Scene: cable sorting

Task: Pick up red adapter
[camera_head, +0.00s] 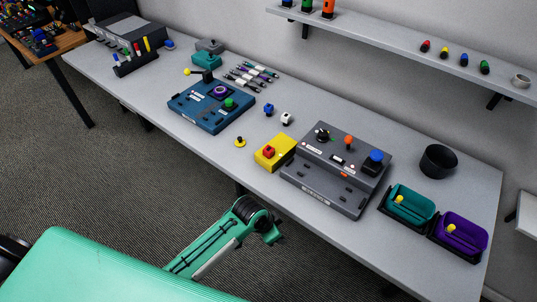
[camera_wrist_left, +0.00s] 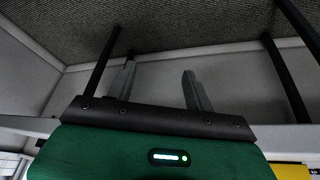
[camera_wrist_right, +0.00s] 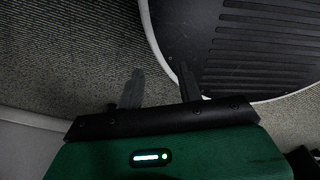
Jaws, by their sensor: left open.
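A small red piece (camera_head: 268,152) sits on top of the yellow block (camera_head: 284,145) on the table. Another small red item (camera_head: 425,46) is on the wall shelf. I cannot tell for certain which one is the red adapter. My left gripper (camera_wrist_left: 158,80) is open and empty in the left wrist view, with table legs and carpet behind its fingers. My right gripper (camera_wrist_right: 160,78) is open and empty in the right wrist view, over the carpet beside a dark ribbed base. Neither gripper's fingers show clearly in the head view.
The table (camera_head: 330,125) holds a blue device (camera_head: 190,112), a grey control box (camera_head: 310,190), blue (camera_head: 268,110) and white (camera_head: 286,119) small pieces, a black cup (camera_head: 438,160), and teal (camera_head: 405,200) and purple (camera_head: 475,240) bins. My green arm is near its front edge.

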